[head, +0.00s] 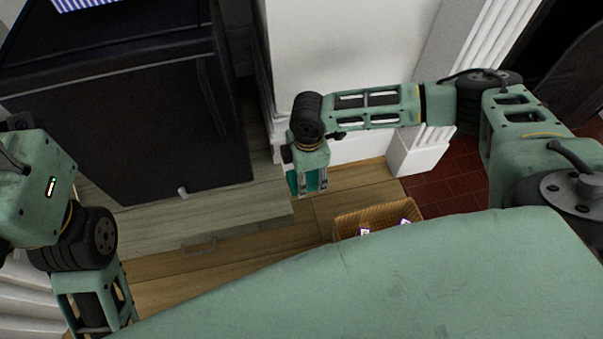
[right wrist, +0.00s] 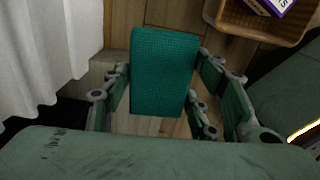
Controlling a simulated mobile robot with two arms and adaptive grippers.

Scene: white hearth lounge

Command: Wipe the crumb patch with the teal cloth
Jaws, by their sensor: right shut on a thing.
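The teal cloth (right wrist: 165,72) shows as a flat, ribbed rectangle between the fingers of my right gripper (head: 308,183). That gripper is shut on it. In the head view, a strip of the teal cloth (head: 313,180) shows between the fingers, above the wooden floor near the right end of a grey wood unit (head: 245,208). The cloth seems held clear of the floor, but its lower edge is hard to judge. I cannot make out the crumb patch in either view. My left arm is at the left edge; its gripper is out of view.
A large dark cabinet (head: 120,130) stands on the grey wood unit. A wicker basket (head: 375,214) with small white and purple items stands on the floor; the basket (right wrist: 228,22) also shows in the right wrist view. A white wall (head: 340,45) rises behind my right arm.

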